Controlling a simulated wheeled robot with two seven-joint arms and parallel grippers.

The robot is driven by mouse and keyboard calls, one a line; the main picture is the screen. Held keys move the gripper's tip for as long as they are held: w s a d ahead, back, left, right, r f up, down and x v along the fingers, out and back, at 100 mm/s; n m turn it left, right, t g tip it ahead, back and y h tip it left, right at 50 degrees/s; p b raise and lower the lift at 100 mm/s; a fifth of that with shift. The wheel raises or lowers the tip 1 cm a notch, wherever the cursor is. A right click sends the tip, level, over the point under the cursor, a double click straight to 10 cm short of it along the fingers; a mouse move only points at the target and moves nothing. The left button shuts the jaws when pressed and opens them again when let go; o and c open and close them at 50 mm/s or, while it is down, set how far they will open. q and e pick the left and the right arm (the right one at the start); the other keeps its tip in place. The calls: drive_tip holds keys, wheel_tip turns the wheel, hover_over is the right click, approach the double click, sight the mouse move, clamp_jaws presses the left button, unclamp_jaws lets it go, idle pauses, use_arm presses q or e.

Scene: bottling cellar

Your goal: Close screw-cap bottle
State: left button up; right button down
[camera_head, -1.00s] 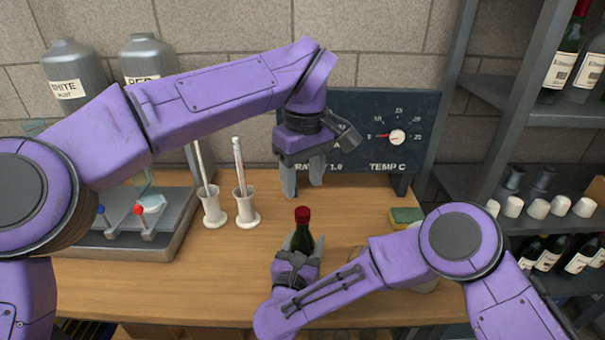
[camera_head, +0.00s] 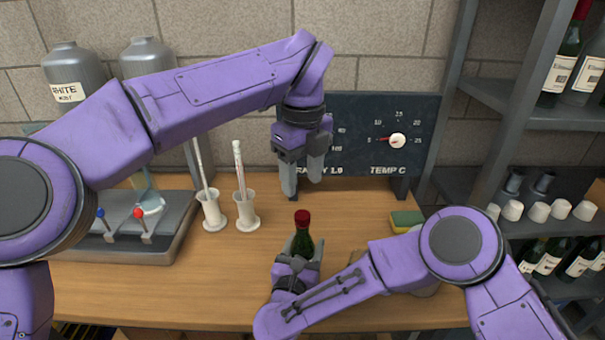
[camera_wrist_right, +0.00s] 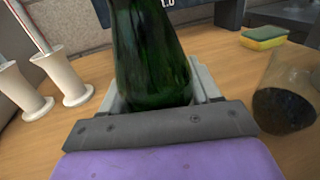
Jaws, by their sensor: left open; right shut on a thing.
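A dark green bottle (camera_head: 302,243) with a red cap (camera_head: 302,217) on its neck stands upright near the front middle of the table. My right gripper (camera_head: 298,262) is shut on the bottle's body from the front; the right wrist view shows the green glass (camera_wrist_right: 150,55) between its fingers. My left gripper (camera_head: 302,180) hangs above and behind the bottle, fingers pointing down, open and empty. It is clear of the cap. Whether the cap is screwed tight cannot be told. The bottle's base is hidden by my right gripper.
Two white holders with glass tubes (camera_head: 246,208) stand left of the bottle. A sponge (camera_head: 407,221) lies to the right. A dark glass (camera_wrist_right: 286,95) stands right of the bottle in the right wrist view. A dark gauge board (camera_head: 360,130) stands behind.

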sight(303, 214)
use_arm(q)
drive_tip(key=n, duration=1.1)
drive_tip(key=shift+s, duration=0.1)
drive_tip(key=n, duration=0.3)
drive_tip(key=shift+f, duration=0.1)
wheel_tip(303, 214, down, 8)
drive_tip(key=shift+r, duration=0.1)
